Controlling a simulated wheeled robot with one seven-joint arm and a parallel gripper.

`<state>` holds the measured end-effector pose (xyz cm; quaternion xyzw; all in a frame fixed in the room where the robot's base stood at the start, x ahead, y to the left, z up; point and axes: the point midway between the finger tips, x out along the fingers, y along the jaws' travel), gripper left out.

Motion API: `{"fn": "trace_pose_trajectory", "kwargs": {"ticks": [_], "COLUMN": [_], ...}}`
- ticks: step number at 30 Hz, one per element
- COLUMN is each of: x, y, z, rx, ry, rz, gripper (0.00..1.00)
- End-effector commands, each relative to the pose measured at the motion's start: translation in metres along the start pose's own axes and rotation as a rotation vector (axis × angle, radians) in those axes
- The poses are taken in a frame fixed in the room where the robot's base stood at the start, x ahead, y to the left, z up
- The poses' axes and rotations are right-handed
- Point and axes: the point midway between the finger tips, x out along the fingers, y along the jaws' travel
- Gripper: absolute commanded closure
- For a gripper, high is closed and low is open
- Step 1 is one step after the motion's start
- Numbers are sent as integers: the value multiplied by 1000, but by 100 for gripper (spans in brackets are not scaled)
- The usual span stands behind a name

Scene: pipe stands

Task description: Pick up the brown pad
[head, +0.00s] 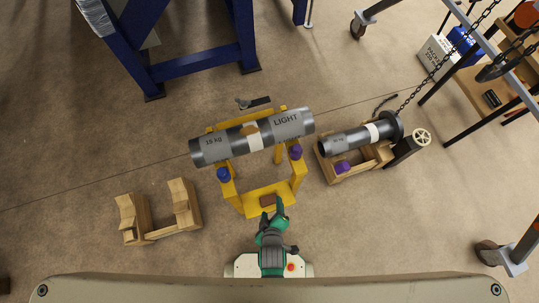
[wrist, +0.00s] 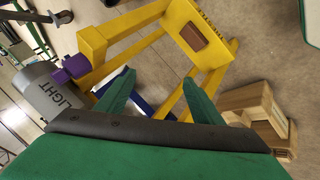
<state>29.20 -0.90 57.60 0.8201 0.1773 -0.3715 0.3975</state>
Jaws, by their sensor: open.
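The brown pad (head: 267,200) is a small block on the near plate of the yellow stand (head: 247,205). In the wrist view the pad (wrist: 194,37) lies on the yellow plate, beyond my fingertips and a little right of centre. My gripper (head: 274,207) is at the near side of the stand, close to the pad in the head view. In the wrist view its two green fingers (wrist: 160,78) are spread apart with nothing between them. The exact gap in height to the pad is hard to judge.
A grey pipe marked LIGHT (head: 290,124) lies across the yellow stand, with purple (head: 296,152) and blue (head: 223,174) knobs below it. A wooden cradle (head: 146,230) stands left. A second pipe (head: 347,139) rests in a wooden cradle at right, with a chain.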

Motion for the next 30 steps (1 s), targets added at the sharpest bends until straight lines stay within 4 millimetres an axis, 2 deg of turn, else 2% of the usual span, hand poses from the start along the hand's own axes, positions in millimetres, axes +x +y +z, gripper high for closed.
{"fn": "trace_pose_trajectory", "kwargs": {"ticks": [1, 3, 9, 12, 15, 21, 26, 30], "x": [23, 49, 110, 132, 147, 160, 166, 180], "y": [-2, -9, -19, -21, -20, -18, -21, -31], "z": [4, 12, 24, 24, 21, 15, 15, 23], "rx": [-74, -185, -495, -639, -761, -915, -955, -957], "ry": [-32, -77, -160, -171, -165, -135, -123, -123], "rz": [-38, -105, -327, -447, -556, -704, -745, -748], "gripper": [39, 39, 39, 39, 39, 39, 39, 39]}}
